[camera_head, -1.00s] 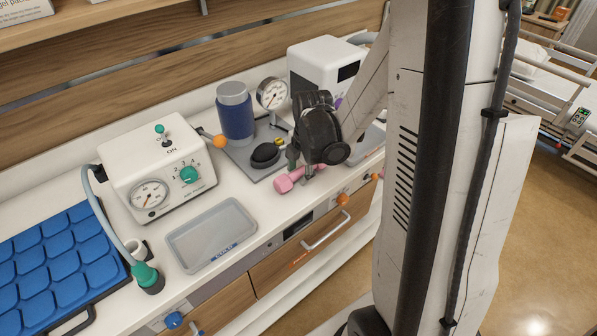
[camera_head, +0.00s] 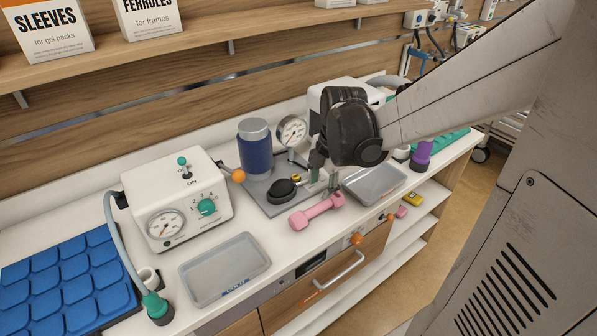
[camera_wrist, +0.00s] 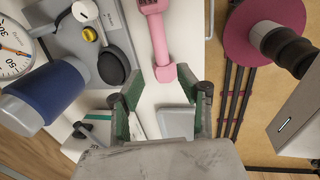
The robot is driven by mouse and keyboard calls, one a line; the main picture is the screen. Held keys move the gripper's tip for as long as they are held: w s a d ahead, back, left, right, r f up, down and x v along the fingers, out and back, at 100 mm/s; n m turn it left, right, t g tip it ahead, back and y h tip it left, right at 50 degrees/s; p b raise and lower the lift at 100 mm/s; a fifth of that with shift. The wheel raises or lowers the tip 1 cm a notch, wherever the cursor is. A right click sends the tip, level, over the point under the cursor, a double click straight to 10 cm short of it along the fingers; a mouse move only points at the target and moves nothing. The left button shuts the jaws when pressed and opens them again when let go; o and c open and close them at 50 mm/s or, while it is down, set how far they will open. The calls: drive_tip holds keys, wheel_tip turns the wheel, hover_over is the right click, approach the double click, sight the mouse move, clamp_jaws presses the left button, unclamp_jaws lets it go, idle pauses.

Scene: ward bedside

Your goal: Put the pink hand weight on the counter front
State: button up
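The pink hand weight (camera_head: 317,211) lies on the white counter (camera_head: 275,240), in front of the grey gauge board and close to the counter's front edge. In the wrist view the weight (camera_wrist: 158,38) lies beyond the fingertips, its near head lined up with the gap between them. My gripper (camera_head: 325,180) is above the counter, just behind the weight in the head view. Its green-padded fingers (camera_wrist: 164,95) are spread and empty, apart from the weight.
A grey tray (camera_head: 225,270) is left of the weight, and another tray (camera_head: 374,186) is to its right. The grey board (camera_head: 262,197) carries a blue cylinder (camera_head: 256,150), a dial gauge and a black bulb. A control box (camera_head: 176,200) stands left. Orange knobs (camera_head: 357,238) stick out below the counter edge.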

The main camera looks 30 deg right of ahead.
drive_tip(key=s+a+r+m+t, duration=0.2)
drive_tip(key=s+a+r+m, duration=0.3)
drive_tip(key=m, duration=0.4)
drive_tip(key=s+a+r+m+t, duration=0.3)
drive_tip(key=s+a+m, duration=0.3)
drive_tip(key=a+m, duration=0.2)
drive_tip(key=shift+s+a+r+m, duration=0.2)
drive_tip(key=shift+r+m, duration=0.65)
drive_tip(key=shift+m, duration=0.35)
wheel_tip(320, 180, down, 4)
drive_tip(key=b, duration=0.4)
drive_tip(key=shift+r, duration=0.1)
